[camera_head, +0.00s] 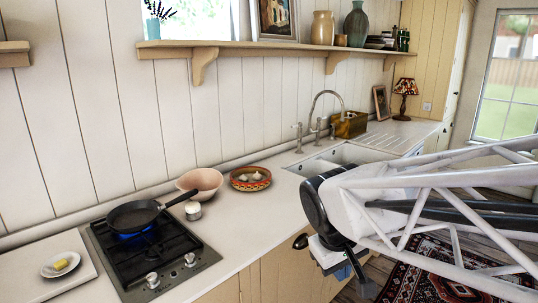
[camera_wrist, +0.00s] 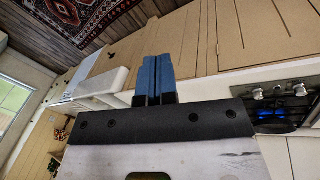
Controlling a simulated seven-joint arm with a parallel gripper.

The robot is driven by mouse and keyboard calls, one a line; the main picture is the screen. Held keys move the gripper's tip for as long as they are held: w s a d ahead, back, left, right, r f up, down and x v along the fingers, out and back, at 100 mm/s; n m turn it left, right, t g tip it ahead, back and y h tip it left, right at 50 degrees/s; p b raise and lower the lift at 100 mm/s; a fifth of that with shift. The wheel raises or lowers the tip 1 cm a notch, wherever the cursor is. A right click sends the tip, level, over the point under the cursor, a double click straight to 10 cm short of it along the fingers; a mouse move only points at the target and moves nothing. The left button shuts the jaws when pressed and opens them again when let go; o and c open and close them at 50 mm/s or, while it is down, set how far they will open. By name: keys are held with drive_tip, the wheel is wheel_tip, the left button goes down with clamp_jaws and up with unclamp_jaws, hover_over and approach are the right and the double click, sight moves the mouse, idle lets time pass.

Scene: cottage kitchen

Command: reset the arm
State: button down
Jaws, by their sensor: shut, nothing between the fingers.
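My gripper (camera_wrist: 153,78) is shut and empty, its two blue fingertips pressed together in the wrist view. In the head view my arm reaches in from the right, and the gripper hangs low in front of the cabinet doors.
A black frying pan (camera_head: 134,215) sits on the gas hob (camera_head: 153,269) over a blue flame. A pink bowl (camera_head: 200,184), a patterned bowl (camera_head: 250,178) and a small white jar (camera_head: 193,210) stand beside it. The sink (camera_head: 347,156) lies behind my arm.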

drive_tip(key=s+d+f+m+y, duration=0.1)
drive_tip(key=s+d+m, duration=0.3)
drive_tip(key=s, duration=0.6)
drive_tip(key=shift+s+d+m+t+y, duration=0.3)
drive_tip(key=shift+s+d+y, duration=0.05)
drive_tip(key=shift+d+y, duration=0.15)
idle(1.4)
